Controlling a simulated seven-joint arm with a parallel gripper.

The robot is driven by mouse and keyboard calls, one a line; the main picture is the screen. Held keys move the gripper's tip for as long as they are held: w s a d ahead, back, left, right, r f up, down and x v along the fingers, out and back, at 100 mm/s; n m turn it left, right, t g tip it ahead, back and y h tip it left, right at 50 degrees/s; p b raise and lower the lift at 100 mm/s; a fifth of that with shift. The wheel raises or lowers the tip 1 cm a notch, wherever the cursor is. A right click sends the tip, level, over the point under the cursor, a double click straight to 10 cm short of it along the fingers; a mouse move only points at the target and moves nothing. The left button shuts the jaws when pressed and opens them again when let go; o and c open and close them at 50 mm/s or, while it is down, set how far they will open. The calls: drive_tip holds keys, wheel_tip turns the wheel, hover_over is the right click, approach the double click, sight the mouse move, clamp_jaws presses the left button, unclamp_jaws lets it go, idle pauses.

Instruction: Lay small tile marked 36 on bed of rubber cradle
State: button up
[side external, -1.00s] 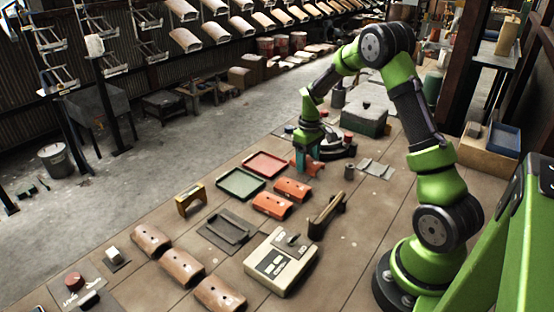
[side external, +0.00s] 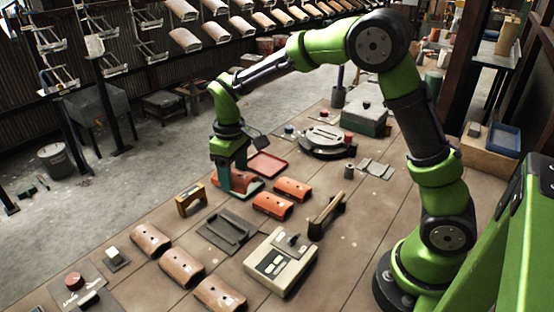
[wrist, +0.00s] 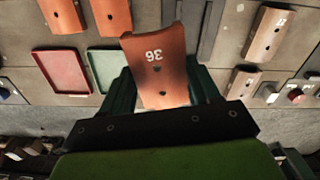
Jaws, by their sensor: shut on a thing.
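The small orange tile marked 36 (wrist: 157,65) is between the fingers of my gripper (wrist: 160,88) in the wrist view, its number upside down. In the side view, my gripper (side external: 232,184) points down, shut on this tile (side external: 245,184), over the place of the green tray, which is mostly hidden there. The dark rubber cradle (side external: 222,236) lies on the table in front of and apart from the gripper, with nothing on it. A dark piece beyond the tile in the wrist view (wrist: 206,30) looks like the cradle, partly cut off by the frame edge.
A red tray (side external: 268,163) lies behind the gripper; the green tray (wrist: 107,62) shows in the wrist view. Two orange tiles (side external: 272,205) (side external: 292,188) lie right of the gripper. A wooden block (side external: 190,200), several brown tiles (side external: 181,267) and a control box (side external: 280,262) surround the cradle.

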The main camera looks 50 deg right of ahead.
hover_over(228, 229)
drive_tip(key=m, duration=0.2)
wheel_tip(228, 229, down, 10)
drive_tip(key=shift+a+r, duration=0.1)
drive_tip(key=shift+r, duration=0.05)
drive_tip(key=shift+f, duration=0.25)
drive_tip(key=o, duration=1.2)
